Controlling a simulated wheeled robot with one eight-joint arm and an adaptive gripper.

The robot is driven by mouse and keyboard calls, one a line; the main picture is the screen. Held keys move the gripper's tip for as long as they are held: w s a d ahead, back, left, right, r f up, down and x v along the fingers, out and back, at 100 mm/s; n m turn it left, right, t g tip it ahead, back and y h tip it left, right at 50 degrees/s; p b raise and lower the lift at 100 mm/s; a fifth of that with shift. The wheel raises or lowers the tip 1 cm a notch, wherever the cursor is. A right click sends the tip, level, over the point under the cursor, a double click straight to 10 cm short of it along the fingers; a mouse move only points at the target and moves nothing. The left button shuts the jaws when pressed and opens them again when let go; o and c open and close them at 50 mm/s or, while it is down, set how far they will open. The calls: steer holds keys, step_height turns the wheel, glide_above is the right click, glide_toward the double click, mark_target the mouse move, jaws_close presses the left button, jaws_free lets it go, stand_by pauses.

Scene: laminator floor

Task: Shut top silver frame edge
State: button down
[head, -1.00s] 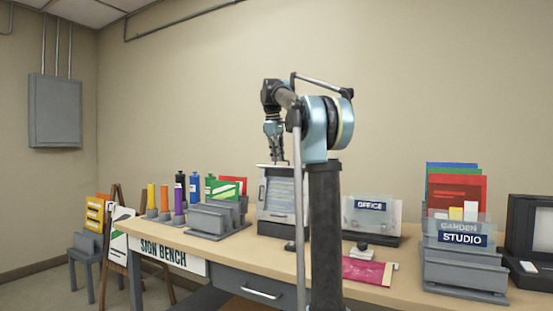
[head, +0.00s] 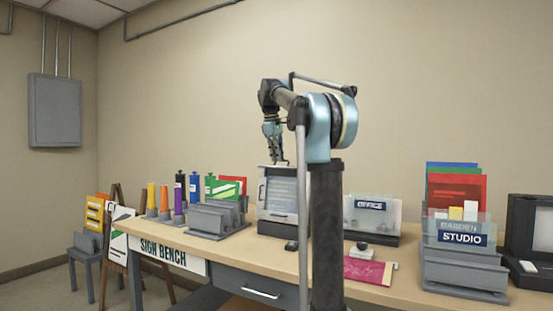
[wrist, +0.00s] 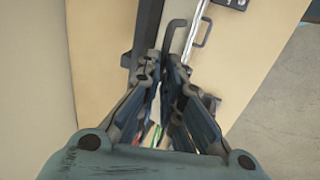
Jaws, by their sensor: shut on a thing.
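The silver frame (head: 263,192) stands upright on the bench, with a pale bluish panel and a handle at its left side. My gripper (head: 279,162) points down at the top edge of this frame, with its fingers close together. In the wrist view my gripper (wrist: 166,68) is shut, with its fingertips around the end of a thin dark part. A narrow silver strip (wrist: 194,30) runs just beyond the fingertips. The exact contact is hidden between the fingers. My arm column covers part of the frame's right side in the head view.
The grey rack (head: 216,219) with bottles and coloured sheets is left of the frame. The STUDIO sign rack (head: 463,272) is farther right.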

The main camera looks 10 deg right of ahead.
mark_target(275, 167)
steer(key=s+f+t+h, duration=0.1)
steer(key=t, duration=0.1)
steer(key=s+a+f+t+h, duration=0.1)
steer(key=t+h, duration=0.1)
steer(key=s+a+f+t+h, duration=0.1)
steer(key=t+h, duration=0.1)
steer(key=t, duration=0.1)
steer(key=shift+a+f, duration=0.2)
steer(key=shift+f, duration=0.2)
step_height(275, 167, down, 5)
steer(key=t+h, duration=0.5)
steer(key=t, duration=0.2)
steer(key=c, duration=1.8)
jaws_free()
steer(key=shift+r, duration=0.1)
steer(key=shift+o, duration=0.2)
steer(key=shift+d, duration=0.1)
steer(key=v, duration=1.2)
steer(key=shift+w+f, duration=0.15)
steer(key=shift+f, duration=0.1)
